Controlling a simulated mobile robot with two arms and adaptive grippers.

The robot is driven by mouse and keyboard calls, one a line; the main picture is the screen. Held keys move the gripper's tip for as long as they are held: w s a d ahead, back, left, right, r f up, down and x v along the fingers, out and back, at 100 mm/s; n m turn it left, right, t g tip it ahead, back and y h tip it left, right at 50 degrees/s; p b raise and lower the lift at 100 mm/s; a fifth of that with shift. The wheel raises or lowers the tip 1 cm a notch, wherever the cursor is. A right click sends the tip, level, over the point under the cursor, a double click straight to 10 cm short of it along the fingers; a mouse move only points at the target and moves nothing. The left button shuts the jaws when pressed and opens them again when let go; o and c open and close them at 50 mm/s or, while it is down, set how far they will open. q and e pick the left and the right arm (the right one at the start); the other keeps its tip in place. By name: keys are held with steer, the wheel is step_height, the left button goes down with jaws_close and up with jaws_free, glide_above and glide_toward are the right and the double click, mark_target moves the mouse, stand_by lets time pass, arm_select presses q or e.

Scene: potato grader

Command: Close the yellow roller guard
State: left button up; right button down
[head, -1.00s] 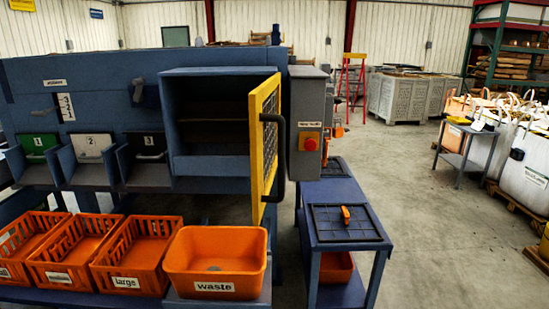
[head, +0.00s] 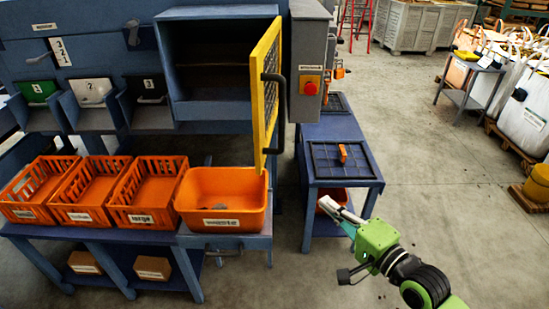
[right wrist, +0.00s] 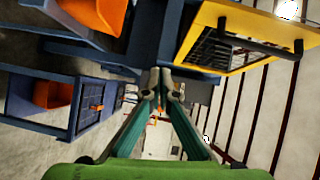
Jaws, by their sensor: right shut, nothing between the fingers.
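The yellow roller guard (head: 263,95) stands swung open on the right side of the blue machine's cabinet, seen nearly edge-on, with a dark mesh and a black handle (head: 279,112) on its outer face. In the right wrist view the guard (right wrist: 208,20) is at the upper right, with its handle (right wrist: 255,42) across it. My right gripper (head: 327,206) is shut and empty, below and to the right of the guard, apart from it. Its fingertips (right wrist: 163,85) meet in the wrist view. My left gripper is not in view.
An open cabinet bay (head: 210,60) lies left of the guard. A grey box with a red button (head: 310,88) stands to its right. An orange waste bin (head: 222,190) is below. A blue side table (head: 330,128) stands near my right gripper.

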steer(key=s+a+r+y, duration=0.2)
steer(key=a+r, duration=0.1)
steer(key=r, duration=0.4)
steer(key=p, duration=0.3)
glide_toward(264, 159)
steer(key=w, duration=0.4)
steer(key=a, duration=0.1)
steer(key=a+p, duration=0.2)
steer(key=shift+w+a+r, duration=0.15)
steer(key=shift+w+r, duration=0.05)
steer(key=shift+w, duration=0.05)
steer(key=shift+a+f, duration=0.1)
steer(key=shift+a, duration=0.05)
